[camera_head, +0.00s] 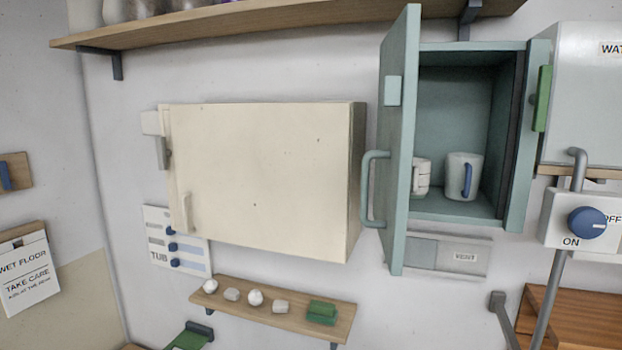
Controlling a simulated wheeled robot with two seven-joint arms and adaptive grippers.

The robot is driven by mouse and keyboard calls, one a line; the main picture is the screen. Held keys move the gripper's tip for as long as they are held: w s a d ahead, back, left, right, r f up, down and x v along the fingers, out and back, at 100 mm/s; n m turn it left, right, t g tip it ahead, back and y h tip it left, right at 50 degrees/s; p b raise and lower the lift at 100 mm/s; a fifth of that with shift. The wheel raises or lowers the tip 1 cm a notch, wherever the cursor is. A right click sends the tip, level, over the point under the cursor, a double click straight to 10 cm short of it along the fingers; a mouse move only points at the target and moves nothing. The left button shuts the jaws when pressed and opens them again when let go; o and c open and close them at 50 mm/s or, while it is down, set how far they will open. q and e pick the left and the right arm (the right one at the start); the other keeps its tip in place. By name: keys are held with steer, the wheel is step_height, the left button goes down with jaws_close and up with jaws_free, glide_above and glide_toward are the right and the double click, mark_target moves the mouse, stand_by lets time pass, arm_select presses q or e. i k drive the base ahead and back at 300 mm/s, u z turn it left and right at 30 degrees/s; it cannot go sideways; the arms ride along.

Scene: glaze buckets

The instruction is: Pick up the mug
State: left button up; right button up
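A white mug with a blue handle (455,172) stands upright on the floor of an open teal cabinet (448,212). A second white mug with a white handle (421,178) stands to its left, partly hidden behind the cabinet's door. The teal door (401,150) is swung open toward me and has a grey-teal bar handle. Neither of my grippers is in view.
A closed cream cabinet (255,180) hangs left of the open door. A wooden shelf (262,312) below holds small stones and green blocks. A grey water box (590,95) and a blue knob (587,222) are at the right. A high shelf (270,24) runs above.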

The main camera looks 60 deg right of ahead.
mark_target(421, 167)
steer(key=u, duration=0.4)
steer(key=k, duration=1.6)
steer(key=z, duration=1.4)
steer(key=i, duration=0.2)
steer(key=u, duration=0.05)
